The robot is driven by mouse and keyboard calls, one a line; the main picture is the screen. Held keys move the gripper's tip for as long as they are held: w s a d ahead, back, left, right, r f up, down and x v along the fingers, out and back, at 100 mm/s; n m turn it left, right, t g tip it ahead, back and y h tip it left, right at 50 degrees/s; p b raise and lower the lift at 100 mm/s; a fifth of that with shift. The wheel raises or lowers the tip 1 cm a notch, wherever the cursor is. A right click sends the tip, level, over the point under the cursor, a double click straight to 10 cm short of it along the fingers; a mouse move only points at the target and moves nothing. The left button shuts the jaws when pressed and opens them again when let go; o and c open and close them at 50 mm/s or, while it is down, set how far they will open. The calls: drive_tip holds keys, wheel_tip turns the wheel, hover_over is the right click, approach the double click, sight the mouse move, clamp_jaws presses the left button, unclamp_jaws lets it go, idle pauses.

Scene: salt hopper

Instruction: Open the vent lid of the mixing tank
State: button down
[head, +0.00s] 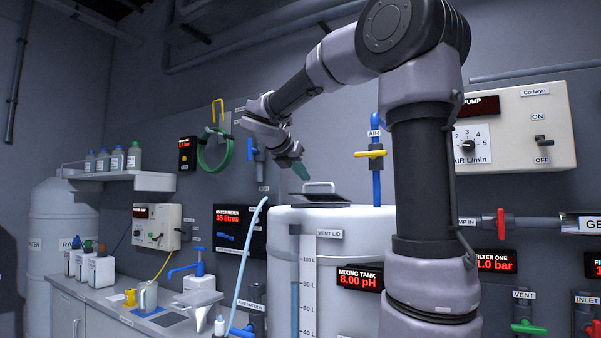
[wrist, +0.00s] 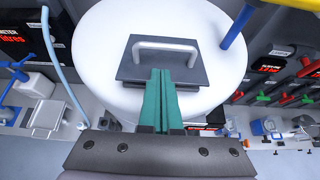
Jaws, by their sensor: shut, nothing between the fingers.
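The mixing tank (head: 345,222) is a large white drum with a level scale on its front, a "VENT LID" label and a display reading 8.00 pH. Its vent lid (head: 322,200) is a dark square plate lying flat on the tank top, with a pale bar handle (head: 318,186). In the wrist view the lid (wrist: 135,72) and its handle (wrist: 166,46) show from above. My gripper (head: 302,177) is above the lid, its teal fingers pointing down. In the wrist view the fingers (wrist: 160,72) are together, with nothing between them, and overlap the lid's near part; the gap to the handle is hard to judge.
A blue air pipe (head: 376,185) with a yellow valve handle (head: 370,154) stands behind the tank. A light-blue hose (head: 250,250) runs along its left. A bench (head: 110,310) with containers is at left; a pump panel (head: 517,127) is at right.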

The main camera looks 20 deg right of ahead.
sight(311, 184)
drive_tip(key=x, duration=0.6)
idle(0.3)
drive_tip(key=shift+r, duration=0.2)
drive_tip(key=shift+w+d+r, duration=0.1)
drive_tip(key=shift+r, duration=0.05)
drive_tip(key=shift+r+g+y, duration=0.1)
drive_tip(key=shift+g+y, duration=0.2)
